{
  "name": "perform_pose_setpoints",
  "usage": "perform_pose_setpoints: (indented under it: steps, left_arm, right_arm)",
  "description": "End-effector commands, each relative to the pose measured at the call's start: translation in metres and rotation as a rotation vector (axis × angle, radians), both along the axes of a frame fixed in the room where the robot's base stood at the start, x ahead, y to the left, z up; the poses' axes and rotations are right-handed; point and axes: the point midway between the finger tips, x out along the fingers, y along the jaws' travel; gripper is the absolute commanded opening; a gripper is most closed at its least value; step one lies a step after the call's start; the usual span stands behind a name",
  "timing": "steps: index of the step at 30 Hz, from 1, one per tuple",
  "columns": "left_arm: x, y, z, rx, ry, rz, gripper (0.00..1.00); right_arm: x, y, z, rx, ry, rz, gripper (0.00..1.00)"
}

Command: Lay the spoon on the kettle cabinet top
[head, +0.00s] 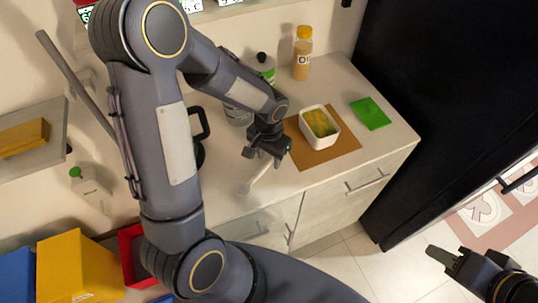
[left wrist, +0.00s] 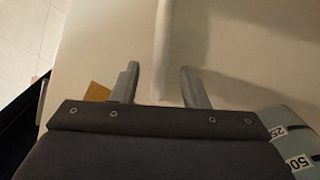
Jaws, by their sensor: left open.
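A pale, whitish handle-like thing, likely the spoon (head: 258,177), lies on the light cabinet top (head: 225,200). In the left wrist view the spoon (left wrist: 162,45) runs from the top edge towards the gap between my fingers. My left gripper (head: 265,153) is open above the top at the spoon's end; in the left wrist view its two fingers (left wrist: 158,85) stand apart with nothing clamped. A dark kettle-like thing with a black handle (head: 202,122) is mostly hidden behind my left arm. My right gripper (head: 446,257) is far off at the lower right, over the floor; its jaw gap is unclear.
A white bowl of yellow-green food (head: 320,127) stands on a brown mat (head: 340,151). A graduated container (left wrist: 290,145) stands close beside my left gripper.

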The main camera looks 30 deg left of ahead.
Motion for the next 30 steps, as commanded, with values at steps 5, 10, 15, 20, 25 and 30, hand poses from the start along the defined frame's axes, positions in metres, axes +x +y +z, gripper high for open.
perform_pose_setpoints:
  steps: [5,10,15,20,25,30]
  left_arm:
    - [0.001,0.000,0.012,-0.001,-0.004,0.000,0.41]
    - [0.002,0.000,0.042,-0.001,-0.007,0.001,0.41]
    - [0.001,0.000,0.067,-0.001,-0.005,0.000,0.41]
    - [0.001,0.001,0.077,0.000,-0.001,0.000,0.41]
    - [0.000,0.001,0.078,0.000,0.000,0.000,0.41]
    - [0.000,0.001,0.078,0.000,0.000,0.000,0.41]
  right_arm:
    - [0.000,0.000,-0.001,0.000,0.000,0.000,0.36]
    - [0.000,0.000,-0.002,0.000,0.000,0.000,0.36]
    - [0.000,0.000,-0.003,0.000,0.000,0.000,0.36]
    - [0.000,0.000,-0.003,0.000,0.000,0.000,0.36]
    - [0.000,0.000,-0.003,0.000,0.000,0.000,0.36]
    - [0.000,0.000,-0.003,0.000,0.000,0.000,0.36]
